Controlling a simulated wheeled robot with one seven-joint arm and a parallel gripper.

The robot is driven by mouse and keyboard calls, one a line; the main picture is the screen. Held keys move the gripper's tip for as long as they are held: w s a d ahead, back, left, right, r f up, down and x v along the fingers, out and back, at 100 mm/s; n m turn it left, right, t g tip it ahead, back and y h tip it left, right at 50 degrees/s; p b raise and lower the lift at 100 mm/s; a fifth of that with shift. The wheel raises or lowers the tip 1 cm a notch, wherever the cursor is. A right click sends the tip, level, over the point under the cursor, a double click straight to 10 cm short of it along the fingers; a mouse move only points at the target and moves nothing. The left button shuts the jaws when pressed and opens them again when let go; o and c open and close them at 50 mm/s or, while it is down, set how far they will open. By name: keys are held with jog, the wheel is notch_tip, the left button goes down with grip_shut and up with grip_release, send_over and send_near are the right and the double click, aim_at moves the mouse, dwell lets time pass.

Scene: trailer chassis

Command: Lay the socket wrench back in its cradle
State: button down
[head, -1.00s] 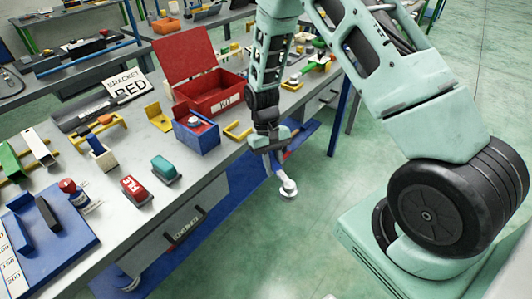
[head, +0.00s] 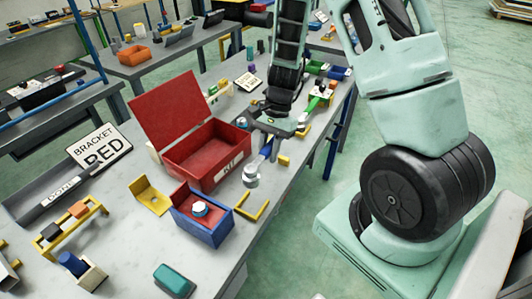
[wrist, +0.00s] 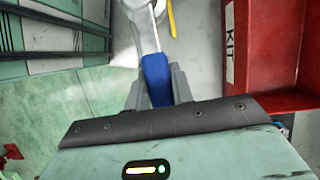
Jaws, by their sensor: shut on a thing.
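My gripper (head: 268,140) is shut on the blue handle of the socket wrench (head: 251,176). The wrench slants down, its round grey-white head toward the front of the bench beside the red box. In the wrist view, the blue handle (wrist: 156,78) sits between the fingers (wrist: 157,95), and the pale shaft points to the top edge, where the head is cut off. A yellow angled frame (head: 264,212) lies on the bench just in front of the wrench head. I cannot tell for certain whether it is the cradle. A small yellow piece (head: 284,160) is right of the wrench.
The open red KIT box (head: 228,178) stands close left of the wrench; its wall also shows in the wrist view (wrist: 232,75). A blue box (head: 200,228) with a white-topped item is nearer. A yellow bracket (head: 149,195) and a yellow stand (head: 42,243) are farther left.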

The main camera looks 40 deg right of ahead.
dwell(0.3)
notch_tip(320, 180, down, 10)
jog(key=b, duration=0.8)
jog(key=shift+f, duration=0.2)
dwell(1.2)
jog(key=c, duration=0.6)
grip_release()
jog(key=shift+c, duration=0.2)
notch_tip(320, 180, up, 8)
jog(key=p, duration=0.7)
